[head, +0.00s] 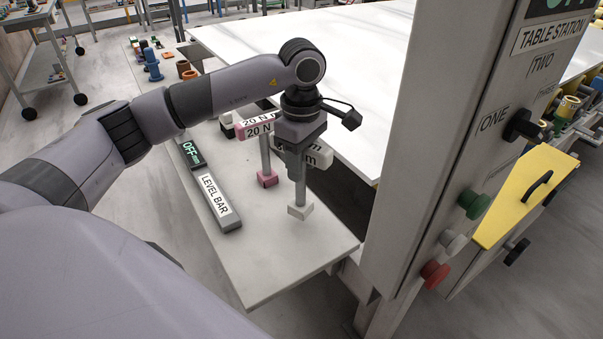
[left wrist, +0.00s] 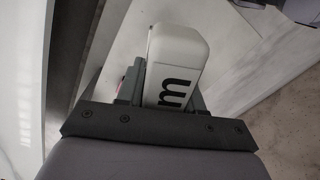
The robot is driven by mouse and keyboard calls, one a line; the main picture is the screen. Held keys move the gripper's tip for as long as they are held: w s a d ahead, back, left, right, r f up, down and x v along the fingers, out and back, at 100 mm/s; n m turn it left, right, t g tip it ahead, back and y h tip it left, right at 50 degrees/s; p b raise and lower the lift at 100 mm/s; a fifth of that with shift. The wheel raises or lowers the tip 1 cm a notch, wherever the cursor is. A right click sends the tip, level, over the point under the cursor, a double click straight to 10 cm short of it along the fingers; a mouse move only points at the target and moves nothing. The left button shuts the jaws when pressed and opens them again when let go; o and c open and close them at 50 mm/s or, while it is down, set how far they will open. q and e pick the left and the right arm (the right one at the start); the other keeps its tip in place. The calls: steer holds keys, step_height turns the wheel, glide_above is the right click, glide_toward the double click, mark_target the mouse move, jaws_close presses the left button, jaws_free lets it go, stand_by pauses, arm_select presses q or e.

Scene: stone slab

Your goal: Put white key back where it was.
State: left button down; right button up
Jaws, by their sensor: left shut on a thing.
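The white key has a white T handle marked with an "m" (head: 319,155), a grey shaft and a white square foot (head: 300,210). My left gripper (head: 294,160) points down and is shut on its handle. In the left wrist view the white handle (left wrist: 175,60) sits between the fingers of my left gripper (left wrist: 140,85). The key is upright over the grey slab (head: 290,255); I cannot tell whether its foot touches it. The gripper hides part of the handle. My right gripper is not in view.
A pink key (head: 266,178) marked "20 N" stands just left of the white key. A level bar (head: 214,195) with an "OFF" display lies along the slab. A grey station post (head: 410,150) rises at right. The slab's front part is clear.

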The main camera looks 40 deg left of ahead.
mark_target(302, 204)
arm_select(q)
steer(key=shift+f, duration=1.6)
steer(key=c, duration=0.7)
jaws_free()
step_height(302, 204, up, 12)
steer(key=shift+r, duration=0.15)
steer(key=shift+s, duration=0.1)
